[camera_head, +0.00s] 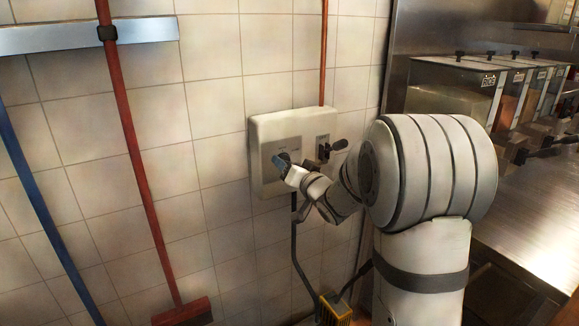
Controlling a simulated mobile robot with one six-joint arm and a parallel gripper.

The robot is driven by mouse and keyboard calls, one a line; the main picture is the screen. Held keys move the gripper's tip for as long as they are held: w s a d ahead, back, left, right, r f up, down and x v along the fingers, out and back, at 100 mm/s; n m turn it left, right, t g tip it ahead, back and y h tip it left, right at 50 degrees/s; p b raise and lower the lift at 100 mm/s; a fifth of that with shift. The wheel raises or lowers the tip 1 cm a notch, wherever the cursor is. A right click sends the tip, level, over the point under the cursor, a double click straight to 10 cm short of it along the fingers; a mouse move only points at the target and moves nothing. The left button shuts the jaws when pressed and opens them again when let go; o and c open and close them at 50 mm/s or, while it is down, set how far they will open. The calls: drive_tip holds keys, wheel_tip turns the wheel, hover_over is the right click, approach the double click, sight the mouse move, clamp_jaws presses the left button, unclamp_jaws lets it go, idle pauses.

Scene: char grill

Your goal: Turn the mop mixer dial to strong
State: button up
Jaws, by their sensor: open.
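The mop mixer is a pale box (266,126) fixed to the tiled wall, with a grey front panel. My gripper (284,168) is at this spot, close in front of the panel, and hides much of the dial. Whether the fingers touch the dial I cannot tell. The dial's setting and the panel's labels are too small to read. A dark lever (338,146) sticks out from the box's right part.
A red pipe (324,50) enters the box's top. A yellow brush (336,310) is below. A steel counter (535,225) with dispensers (455,85) is at the right.

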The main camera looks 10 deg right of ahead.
drive_tip(key=v, duration=0.7)
drive_tip(key=shift+s+b, duration=0.3)
drive_tip(key=shift+b, duration=0.1)
drive_tip(key=shift+d+r, duration=0.1)
